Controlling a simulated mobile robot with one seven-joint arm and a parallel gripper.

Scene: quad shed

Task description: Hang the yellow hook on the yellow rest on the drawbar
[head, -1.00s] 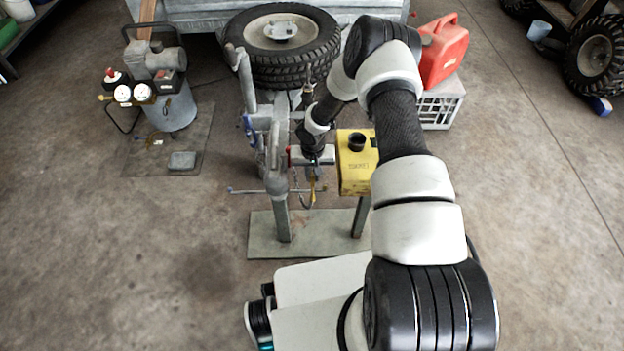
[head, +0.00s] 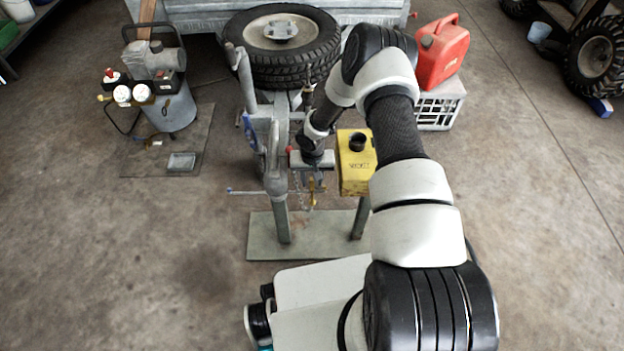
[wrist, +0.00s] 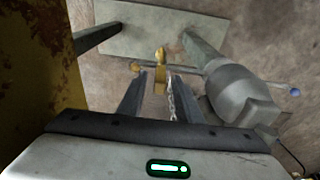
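In the wrist view, a yellow hook-like piece (wrist: 160,62) shows just beyond and between the fingertips of my gripper (wrist: 159,78). The fingers stand apart, with a visible gap on each side of the yellow piece. A chain (wrist: 170,100) runs between the fingers, near the right one. In the head view, my gripper (head: 314,172) points down beside the grey drawbar (head: 275,150), and yellow metal (head: 312,188) shows under it. I cannot tell the yellow hook from the yellow rest here, nor whether they touch.
A yellow box (head: 354,170) with a black cap stands close right of my gripper. A thin rod (head: 245,191) crosses below, over a grey base plate (head: 305,245). A grey jack post (wrist: 240,90) is close right in the wrist view. A tyre (head: 280,70) lies behind.

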